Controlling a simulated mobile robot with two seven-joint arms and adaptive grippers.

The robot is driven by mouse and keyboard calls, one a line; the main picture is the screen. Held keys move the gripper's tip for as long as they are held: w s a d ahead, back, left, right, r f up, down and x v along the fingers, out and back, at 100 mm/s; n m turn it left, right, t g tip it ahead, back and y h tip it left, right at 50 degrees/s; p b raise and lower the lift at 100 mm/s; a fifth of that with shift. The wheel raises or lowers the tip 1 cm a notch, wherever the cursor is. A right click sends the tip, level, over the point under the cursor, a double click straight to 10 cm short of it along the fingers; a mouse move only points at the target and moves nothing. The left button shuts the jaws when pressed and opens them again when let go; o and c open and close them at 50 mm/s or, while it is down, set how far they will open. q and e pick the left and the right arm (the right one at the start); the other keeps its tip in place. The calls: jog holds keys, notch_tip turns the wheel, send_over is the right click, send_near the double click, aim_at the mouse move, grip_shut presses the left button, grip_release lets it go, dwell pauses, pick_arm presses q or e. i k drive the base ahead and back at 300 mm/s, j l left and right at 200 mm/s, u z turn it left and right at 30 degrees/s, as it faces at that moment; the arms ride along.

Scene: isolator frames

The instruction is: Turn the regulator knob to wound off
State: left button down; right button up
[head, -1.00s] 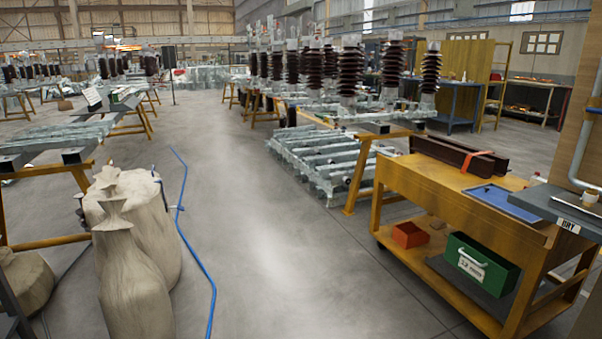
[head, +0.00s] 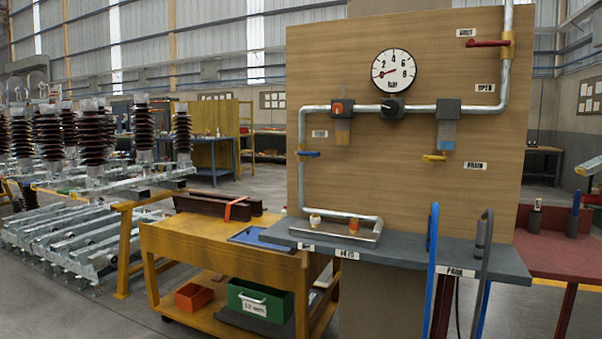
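A wooden panel (head: 400,190) stands at centre right and carries a grey pipe run. The black regulator knob (head: 392,108) sits on the horizontal pipe, just below a round white pressure gauge (head: 394,70) marked in bar. The gauge's red needle lies toward the lower left, near the low end of the scale. The knob has a small pale mark, but its turned position is too small to tell. Neither of my grippers is in view, and nothing covers the knob.
A red-handled valve (head: 487,43) is at top right, a yellow-handled valve (head: 434,157) below a blue bowl, and a blue-handled valve (head: 308,153) at left. A grey bench top (head: 470,257) with blue and grey hoses projects below. An orange cart (head: 220,262) stands left.

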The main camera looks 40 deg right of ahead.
aim_at(390, 108)
jog(key=l+z, duration=0.3)
jog(key=k+l+z, duration=0.1)
jog(key=z, duration=0.2)
jog(key=j+z, duration=0.15)
jog(key=z, duration=0.25)
jog(key=j+z, duration=0.15)
jog(key=z, duration=0.3)
jog(key=j+z, duration=0.1)
jog(key=z, duration=0.3)
